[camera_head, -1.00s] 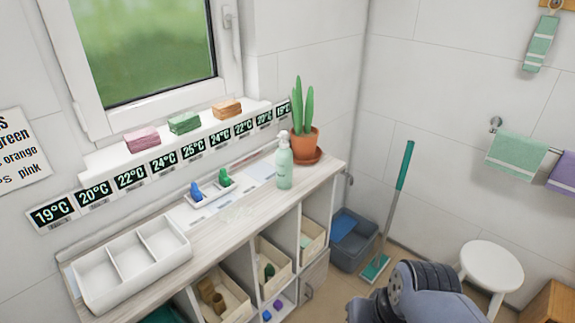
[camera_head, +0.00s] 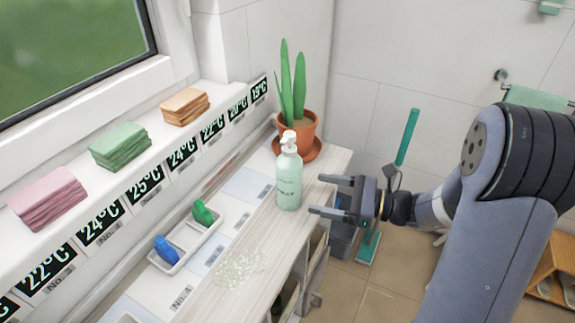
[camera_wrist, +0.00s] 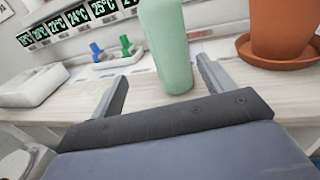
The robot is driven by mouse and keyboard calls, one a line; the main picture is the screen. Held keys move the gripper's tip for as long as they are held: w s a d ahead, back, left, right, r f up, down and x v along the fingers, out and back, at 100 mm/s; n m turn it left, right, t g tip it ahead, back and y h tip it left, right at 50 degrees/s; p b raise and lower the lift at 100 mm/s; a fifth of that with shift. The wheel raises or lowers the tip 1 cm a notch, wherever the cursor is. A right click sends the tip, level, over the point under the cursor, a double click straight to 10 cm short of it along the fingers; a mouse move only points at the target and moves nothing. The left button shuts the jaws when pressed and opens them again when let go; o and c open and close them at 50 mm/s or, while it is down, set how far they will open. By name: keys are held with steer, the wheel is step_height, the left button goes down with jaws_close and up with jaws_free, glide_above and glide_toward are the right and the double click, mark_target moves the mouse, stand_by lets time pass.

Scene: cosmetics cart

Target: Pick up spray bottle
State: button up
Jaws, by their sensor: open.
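The spray bottle (camera_head: 289,182) is pale green with a white pump head. It stands upright on the light wooden shelf top, left of my gripper. My gripper (camera_head: 318,195) is open and empty, its two fingers pointing at the bottle from the right. In the wrist view the bottle (camera_wrist: 168,50) stands ahead, between the directions of the two fingers (camera_wrist: 165,82), and its top is cut off. The fingers do not appear to grip it.
A potted plant (camera_head: 308,138) on a terracotta saucer stands just behind the bottle. A small white tray (camera_head: 184,246) holds a blue and a green clip. Clear beads (camera_head: 238,268) lie on the shelf top (camera_head: 267,235). Folded cloths lie on the ledge. A green-handled mop (camera_head: 407,138) stands behind.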

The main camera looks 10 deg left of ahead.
mark_target(282, 181)
steer(key=shift+w+a+m+t, duration=0.3)
steer(key=shift+w+m, duration=0.1)
steer(key=shift+w, duration=0.4)
steer(key=a, duration=0.5)
steer(key=shift+w+a+p, duration=0.1)
steer(key=shift+w+p, duration=0.2)
steer(key=shift+w, duration=0.1)
steer(key=shift+w+a+f+p, duration=0.1)
steer(key=shift+w+a, duration=0.05)
steer(key=shift+a, duration=0.65)
steer(key=shift+w+a+f+p, duration=0.1)
steer(key=shift+w+a, duration=0.05)
steer(key=shift+a, duration=0.6)
steer(key=shift+w+a+f+p, duration=0.1)
steer(key=shift+w+a, duration=0.05)
steer(key=shift+a, duration=0.65)
steer(key=shift+c, duration=0.4)
steer(key=c, duration=1.3)
steer(key=shift+r, duration=0.1)
